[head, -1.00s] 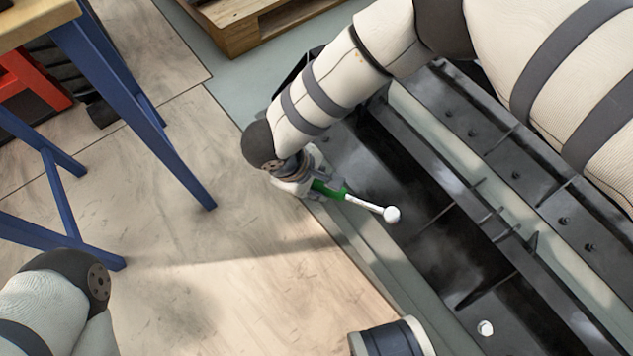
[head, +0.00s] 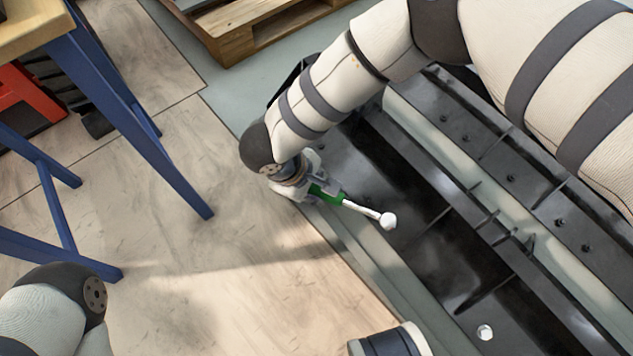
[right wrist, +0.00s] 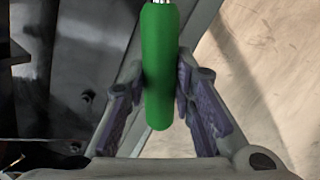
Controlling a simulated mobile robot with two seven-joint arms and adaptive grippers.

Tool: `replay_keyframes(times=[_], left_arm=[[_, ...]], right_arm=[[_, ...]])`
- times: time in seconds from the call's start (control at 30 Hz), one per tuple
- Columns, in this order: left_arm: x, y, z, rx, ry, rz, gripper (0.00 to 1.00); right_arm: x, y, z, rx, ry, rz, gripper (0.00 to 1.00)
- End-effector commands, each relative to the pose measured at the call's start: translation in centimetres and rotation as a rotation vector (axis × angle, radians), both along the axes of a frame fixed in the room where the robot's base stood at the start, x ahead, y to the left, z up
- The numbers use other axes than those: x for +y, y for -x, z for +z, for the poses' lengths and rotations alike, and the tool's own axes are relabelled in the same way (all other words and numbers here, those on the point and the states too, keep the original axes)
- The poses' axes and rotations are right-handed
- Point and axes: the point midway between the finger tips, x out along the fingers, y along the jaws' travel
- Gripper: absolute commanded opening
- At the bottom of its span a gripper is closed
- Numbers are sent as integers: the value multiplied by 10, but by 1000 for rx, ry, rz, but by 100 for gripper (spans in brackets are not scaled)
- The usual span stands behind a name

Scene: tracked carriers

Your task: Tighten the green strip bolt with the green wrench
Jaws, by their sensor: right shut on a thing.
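The green wrench has a green handle (head: 325,194) and a pale shaft ending in a round white head (head: 388,220). My right gripper (head: 312,188) is shut on the handle and holds the wrench over the near edge of the dark metal carrier. In the right wrist view the green handle (right wrist: 160,70) sits between the two fingers (right wrist: 160,95); the wrench head is out of that view. A small white round piece (head: 485,332) lies in the carrier's channel at the lower right; I cannot tell whether it is a bolt. No green strip bolt can be made out. My left gripper is out of view.
The dark carrier (head: 440,235) with ribs and small dark bolts fills the right side. A blue-legged table (head: 135,115) stands at left, with a red object (head: 30,100) behind it. A wooden pallet (head: 235,35) lies at the top. The floor between is clear.

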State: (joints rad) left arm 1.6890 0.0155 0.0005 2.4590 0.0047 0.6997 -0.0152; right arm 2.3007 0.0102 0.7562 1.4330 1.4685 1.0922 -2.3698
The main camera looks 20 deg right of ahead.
Motion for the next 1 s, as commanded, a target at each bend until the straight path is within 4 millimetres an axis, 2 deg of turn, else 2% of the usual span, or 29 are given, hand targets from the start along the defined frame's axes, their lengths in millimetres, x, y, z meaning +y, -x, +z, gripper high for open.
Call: replay_keyframes(times=[0.27, 0.8, 1.0], left_arm=[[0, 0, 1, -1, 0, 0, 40], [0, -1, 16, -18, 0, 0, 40], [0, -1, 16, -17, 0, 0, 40]], right_arm=[[0, 0, 3, -2, 1, 1, 0], [11, 3, 35, -3, 0, 0, 0], [11, 3, 35, -1, 1, 0, 0]])
